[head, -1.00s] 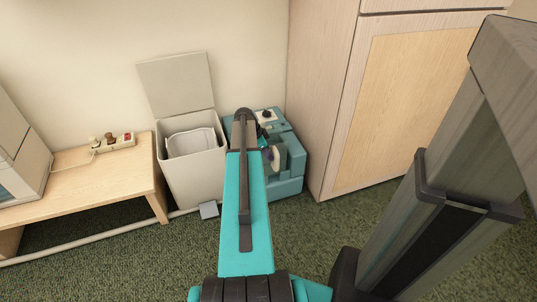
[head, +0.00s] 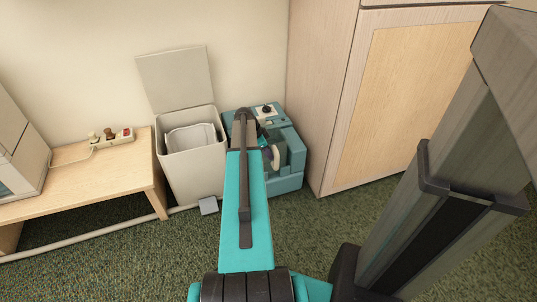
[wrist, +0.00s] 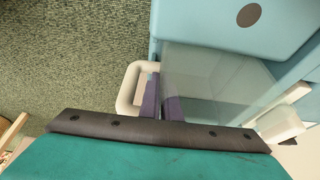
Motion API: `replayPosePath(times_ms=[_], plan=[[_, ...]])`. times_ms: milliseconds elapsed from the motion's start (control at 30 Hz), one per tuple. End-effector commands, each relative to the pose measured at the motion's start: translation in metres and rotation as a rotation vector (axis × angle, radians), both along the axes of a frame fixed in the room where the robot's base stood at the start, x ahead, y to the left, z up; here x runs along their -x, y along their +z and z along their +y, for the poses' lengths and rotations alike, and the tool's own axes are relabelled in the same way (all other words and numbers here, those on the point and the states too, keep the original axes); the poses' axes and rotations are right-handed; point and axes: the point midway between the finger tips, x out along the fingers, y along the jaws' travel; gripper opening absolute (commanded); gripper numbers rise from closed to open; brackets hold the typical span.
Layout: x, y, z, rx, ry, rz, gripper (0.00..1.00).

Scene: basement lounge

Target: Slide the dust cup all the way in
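The teal cleaner body (head: 287,185) stands on the carpet by the cabinet. Its clear grey dust cup (wrist: 215,85) sits in the opening in its side, with a cream loop handle (wrist: 128,92) sticking out to the left in the wrist view. The handle also shows in the head view (head: 275,157). How deep the cup sits is hard to judge. My gripper (wrist: 162,100) is at the handle side of the cup. Purple parts show beside the handle, but the dark wrist edge hides much of them. I cannot tell whether the fingers are open or closed on the handle.
An open white bin (head: 195,172) with a liner stands left of the cleaner, a small grey pedal at its foot. A wooden cabinet (head: 325,110) is close on the right. A low wooden table (head: 120,170) holds a power strip (head: 111,140). Green carpet in front is free.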

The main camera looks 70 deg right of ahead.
Motion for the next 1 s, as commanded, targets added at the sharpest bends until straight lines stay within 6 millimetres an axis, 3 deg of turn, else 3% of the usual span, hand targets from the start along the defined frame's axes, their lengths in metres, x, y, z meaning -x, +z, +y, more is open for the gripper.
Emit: replayPosePath(times_ms=[967, 1000], plan=[[-0.0002, -0.0056, -0.0001, 0.001, 0.0, 0.001, 0.0], [-0.0002, -0.0056, -0.0001, 0.001, 0.0, 0.001, 0.06]])
